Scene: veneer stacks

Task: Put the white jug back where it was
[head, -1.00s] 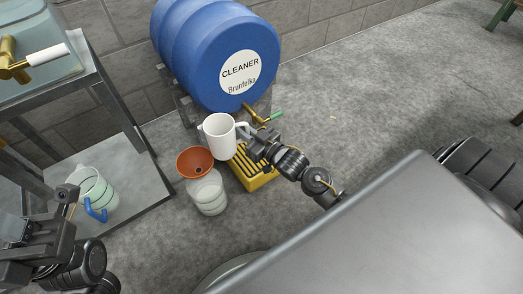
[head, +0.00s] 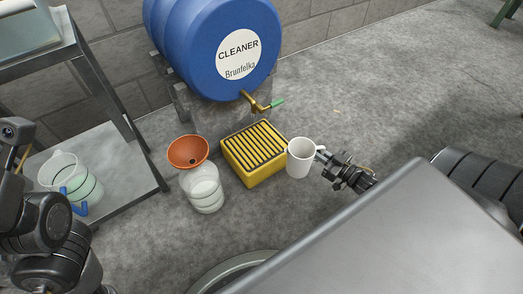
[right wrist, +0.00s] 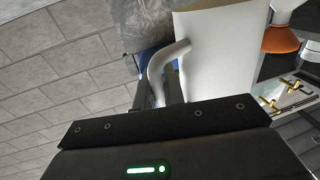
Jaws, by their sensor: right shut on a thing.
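The white jug (head: 299,160) is upright just right of the yellow slatted drip tray (head: 254,166). I cannot tell whether its base touches the floor. My right gripper (head: 322,156) is shut on the jug's handle, on the jug's right side. In the right wrist view the jug (right wrist: 222,60) fills the upper middle, with its handle running down behind the gripper body, so the fingertips are hidden. My left arm stands at the left edge of the head view; its gripper (head: 14,150) is partly cut off and its jaws do not show clearly.
The blue cleaner barrel (head: 205,45) with a brass tap (head: 258,104) stands behind the tray. An orange funnel (head: 188,150) and a clear container (head: 205,190) stand left of it. A clear jug with blue handle (head: 75,182) is on the lower shelf. Floor on the right is open.

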